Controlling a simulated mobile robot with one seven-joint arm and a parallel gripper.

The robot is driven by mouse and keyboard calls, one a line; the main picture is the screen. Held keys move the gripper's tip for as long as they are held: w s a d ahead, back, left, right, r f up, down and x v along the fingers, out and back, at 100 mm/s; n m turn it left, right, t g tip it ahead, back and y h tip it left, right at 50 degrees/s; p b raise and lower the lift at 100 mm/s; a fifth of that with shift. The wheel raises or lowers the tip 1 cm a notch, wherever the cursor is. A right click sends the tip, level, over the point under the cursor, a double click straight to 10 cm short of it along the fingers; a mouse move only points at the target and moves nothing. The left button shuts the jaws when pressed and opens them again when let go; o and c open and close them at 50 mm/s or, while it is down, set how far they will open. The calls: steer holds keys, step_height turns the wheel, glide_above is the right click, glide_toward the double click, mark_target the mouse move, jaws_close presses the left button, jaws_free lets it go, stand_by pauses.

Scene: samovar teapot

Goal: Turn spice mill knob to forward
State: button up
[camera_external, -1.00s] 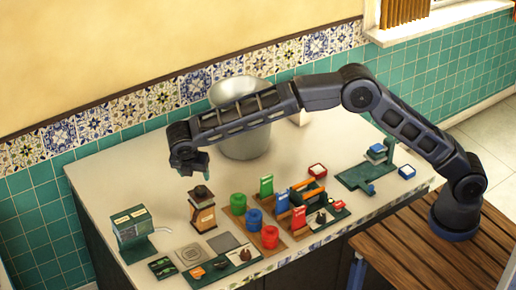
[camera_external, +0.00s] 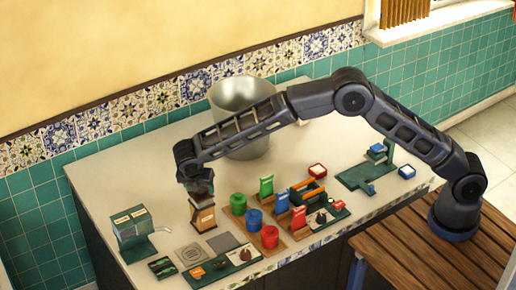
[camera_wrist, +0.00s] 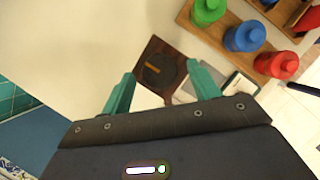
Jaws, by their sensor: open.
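The spice mill (camera_external: 203,217) is a small wooden box with a light label on its side, standing on the counter. Its top is covered by my gripper in the external view. In the wrist view the mill's dark brown square top (camera_wrist: 172,53) shows, with a round dark knob (camera_wrist: 158,70) bearing a thin orange mark. My gripper (camera_external: 200,188) is right above the mill, pointing down. In the wrist view its two green fingers (camera_wrist: 160,82) are open and apart, with the knob between and just beyond their tips. Contact with the knob cannot be told.
Green, blue and red canisters (camera_external: 254,218) on wooden trays stand to the right. A green box with a spout (camera_external: 131,228) stands to the left. Flat plates and a green tray (camera_external: 222,268) lie in front. A large metal bucket (camera_external: 243,140) stands behind.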

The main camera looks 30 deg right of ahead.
steer(key=shift+c, duration=0.2)
steer(key=c, duration=0.9)
steer(key=shift+c, duration=0.2)
steer(key=shift+m, duration=0.3)
steer(key=m, duration=0.1)
steer(key=m+g, duration=0.1)
steer(key=m, duration=0.1)
steer(key=m+h, duration=0.1)
steer(key=shift+w+g, duration=0.25)
steer(key=shift+g, duration=0.05)
steer(key=m+g, duration=0.1)
steer(key=m, duration=0.4)
steer(key=shift+w+a+g, duration=0.1)
steer(key=shift+w+g, duration=0.1)
steer(key=shift+g, duration=0.2)
steer(key=m+g, duration=0.1)
steer(key=m, duration=0.3)
steer(key=shift+w+m+g, duration=0.2)
steer(key=shift+m+g, duration=0.1)
steer(key=shift+g, duration=0.1)
steer(key=shift+w+d+m+g+y, duration=0.1)
steer(key=shift+m+g+y, duration=0.25)
steer(key=shift+m, duration=0.75)
steer(key=shift+d+m+g+y, duration=0.1)
steer(key=shift+m+g+y, duration=0.2)
steer(key=shift+m, duration=0.8)
